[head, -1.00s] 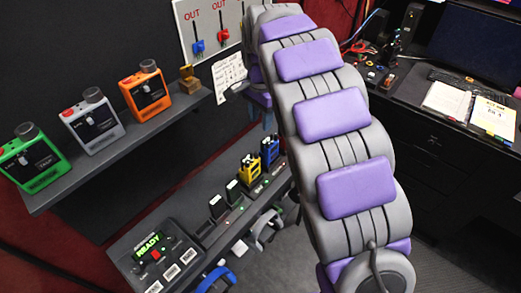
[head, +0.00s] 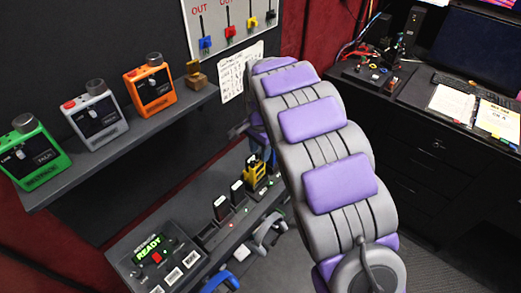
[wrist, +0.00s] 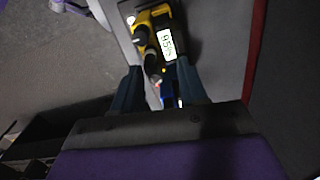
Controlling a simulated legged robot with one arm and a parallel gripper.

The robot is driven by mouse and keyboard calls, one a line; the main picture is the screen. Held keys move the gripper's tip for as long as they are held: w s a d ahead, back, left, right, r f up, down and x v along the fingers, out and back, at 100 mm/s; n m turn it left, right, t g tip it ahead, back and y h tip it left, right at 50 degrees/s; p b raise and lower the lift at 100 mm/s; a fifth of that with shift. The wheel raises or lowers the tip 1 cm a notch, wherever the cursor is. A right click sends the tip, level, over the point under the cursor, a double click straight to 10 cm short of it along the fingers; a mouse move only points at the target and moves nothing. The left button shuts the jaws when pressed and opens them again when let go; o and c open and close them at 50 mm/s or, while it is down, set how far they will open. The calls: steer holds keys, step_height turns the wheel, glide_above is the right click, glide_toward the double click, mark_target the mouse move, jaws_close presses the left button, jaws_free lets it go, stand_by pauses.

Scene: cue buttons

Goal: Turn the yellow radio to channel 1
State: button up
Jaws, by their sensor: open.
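The yellow radio (head: 254,171) stands in a dock row on the lower shelf in the head view, just below my gripper. In the wrist view the yellow radio (wrist: 144,17) is at the top, with a lit white display (wrist: 167,44) and dark knobs (wrist: 152,62) along its left side. The display is too small to read surely. My gripper (wrist: 159,84) is open, its two dark fingers pointing toward the radio's knob end. A blue part (wrist: 170,98), likely the blue radio, shows between the fingers. I cannot tell whether a finger touches a knob.
A dock with a green READY screen (head: 149,249) and black radios (head: 221,207) lie along the lower shelf. Green (head: 40,157), white (head: 100,124) and orange (head: 152,92) devices stand on the upper shelf (head: 130,140). A desk with a monitor is at right.

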steer(key=shift+a, duration=0.2)
steer(key=shift+d+r, duration=0.1)
steer(key=shift+d, duration=0.7)
steer(key=c, duration=0.5)
steer(key=shift+c, duration=1.3)
steer(key=shift+a, duration=0.4)
jaws_close()
steer(key=shift+s+d+r+n+p, duration=0.1)
steer(key=shift+n+p, duration=0.95)
steer(key=shift+n, duration=0.35)
steer(key=o, duration=0.8)
jaws_free()
steer(key=shift+c, duration=0.2)
